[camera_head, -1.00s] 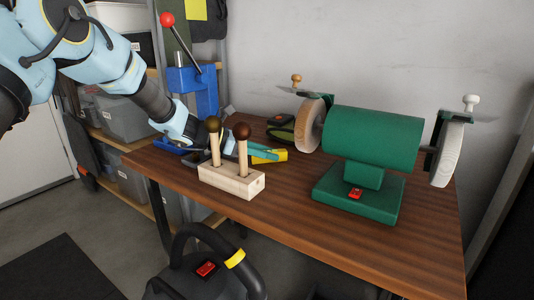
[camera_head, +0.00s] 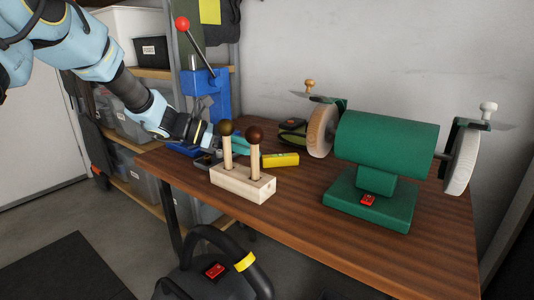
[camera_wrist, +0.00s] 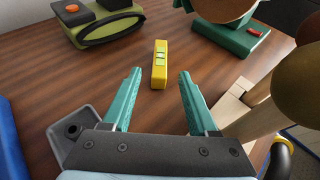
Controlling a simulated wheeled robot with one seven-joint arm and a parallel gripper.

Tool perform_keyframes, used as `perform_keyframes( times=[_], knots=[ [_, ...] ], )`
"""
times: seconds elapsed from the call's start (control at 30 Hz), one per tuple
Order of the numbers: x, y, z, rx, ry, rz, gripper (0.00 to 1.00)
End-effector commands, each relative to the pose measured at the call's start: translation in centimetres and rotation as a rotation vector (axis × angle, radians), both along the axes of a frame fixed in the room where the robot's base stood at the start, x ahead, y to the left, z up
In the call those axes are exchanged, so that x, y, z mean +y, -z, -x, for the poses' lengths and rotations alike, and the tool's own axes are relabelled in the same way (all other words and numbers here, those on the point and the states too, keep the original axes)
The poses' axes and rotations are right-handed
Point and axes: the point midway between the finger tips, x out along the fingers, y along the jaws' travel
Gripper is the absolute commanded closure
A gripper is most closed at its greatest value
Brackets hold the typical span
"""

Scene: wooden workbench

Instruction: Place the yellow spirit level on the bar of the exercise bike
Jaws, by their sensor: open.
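The yellow spirit level (camera_head: 281,160) lies on the wooden workbench (camera_head: 330,232), behind and right of a pale wooden block with two pegs. In the wrist view the level (camera_wrist: 159,66) lies ahead of my gripper, centred between its teal fingers. My gripper (camera_head: 240,147) is open and empty, low over the bench and partly hidden behind the pegs. Its fingers (camera_wrist: 160,80) are spread to either side, with their tips short of most of the level. No exercise bike is recognisable in either view.
The wooden peg block (camera_head: 243,186) stands close beside my gripper. A green bench grinder (camera_head: 385,145) fills the right of the bench. A green and black device (camera_head: 292,130) lies at the back. A blue press (camera_head: 207,95) stands behind my arm.

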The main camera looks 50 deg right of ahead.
Motion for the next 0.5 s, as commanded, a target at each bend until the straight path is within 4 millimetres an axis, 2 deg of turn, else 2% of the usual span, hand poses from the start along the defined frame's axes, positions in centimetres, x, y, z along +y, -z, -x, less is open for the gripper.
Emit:
perform_keyframes(
  times=[0.2, 0.5],
  knots=[
    [1.8, -1.0, -1.8, 0.001, 0.000, -0.001, 0.41],
    [2.2, -1.2, -2.1, 0.001, 0.001, -0.001, 0.41]
  ],
)
